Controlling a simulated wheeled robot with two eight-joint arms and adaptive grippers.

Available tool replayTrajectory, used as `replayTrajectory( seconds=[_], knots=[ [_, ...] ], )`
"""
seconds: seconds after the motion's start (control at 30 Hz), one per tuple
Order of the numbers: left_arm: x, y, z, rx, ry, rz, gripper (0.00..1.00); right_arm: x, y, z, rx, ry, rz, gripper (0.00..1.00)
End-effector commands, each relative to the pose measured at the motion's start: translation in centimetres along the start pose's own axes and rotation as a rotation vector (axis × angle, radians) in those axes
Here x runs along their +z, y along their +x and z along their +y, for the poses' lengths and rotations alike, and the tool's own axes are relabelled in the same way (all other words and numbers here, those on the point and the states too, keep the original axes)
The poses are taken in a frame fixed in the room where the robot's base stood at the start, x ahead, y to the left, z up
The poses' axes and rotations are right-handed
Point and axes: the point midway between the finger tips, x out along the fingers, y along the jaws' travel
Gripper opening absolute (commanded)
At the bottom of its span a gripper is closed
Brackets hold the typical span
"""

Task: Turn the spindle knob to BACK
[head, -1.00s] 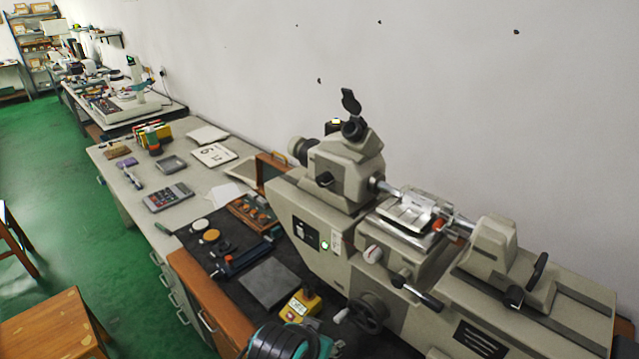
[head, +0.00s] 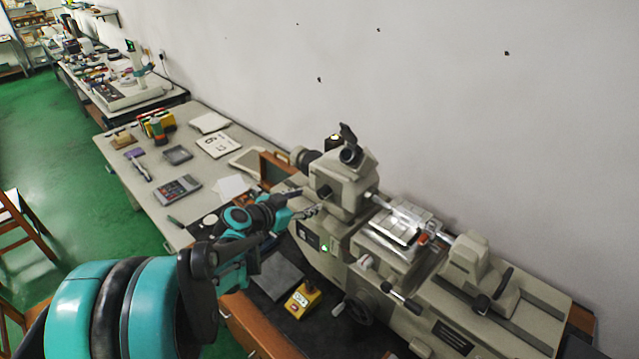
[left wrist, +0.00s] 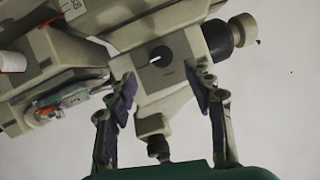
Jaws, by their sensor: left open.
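The spindle knob (head: 325,192) is a small dark knob on the front face of the grey machine's upper housing (head: 345,178). In the left wrist view the knob (left wrist: 160,57) is a dark disc with a pale mark, lying between the two fingers as seen from the wrist. My left gripper (head: 308,202) is open and empty, its fingertips just left of the knob in the head view. I cannot tell the exact gap to the knob. In the left wrist view the open fingers (left wrist: 163,92) flank the housing. My right gripper is not in view.
The machine's bed and tailstock (head: 475,258) extend to the right. A yellow box (head: 302,299) and a grey plate (head: 277,274) lie on the dark mat in front. A calculator (head: 178,189) lies on the bench to the left. The wall stands close behind the machine.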

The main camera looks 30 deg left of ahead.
Motion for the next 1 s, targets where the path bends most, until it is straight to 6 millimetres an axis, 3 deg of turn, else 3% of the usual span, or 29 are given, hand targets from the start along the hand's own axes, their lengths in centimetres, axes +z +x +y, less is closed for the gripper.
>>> replayTrajectory(
  seconds=[0.17, 0.53, 0.9, 1.0],
  knots=[
    [0.0, 1.6, -0.4, -0.002, 0.010, 0.009, 0.53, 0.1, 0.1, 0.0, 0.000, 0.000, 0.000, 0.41],
    [-0.1, 7.1, -0.4, -0.003, 0.008, 0.008, 0.53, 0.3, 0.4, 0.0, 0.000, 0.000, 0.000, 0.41],
    [-0.1, 7.8, -0.4, -0.004, 0.008, 0.008, 0.53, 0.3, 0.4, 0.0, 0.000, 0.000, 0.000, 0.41],
    [-0.1, 7.8, -0.4, -0.004, 0.008, 0.008, 0.29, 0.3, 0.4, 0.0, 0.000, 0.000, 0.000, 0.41]
  ],
)
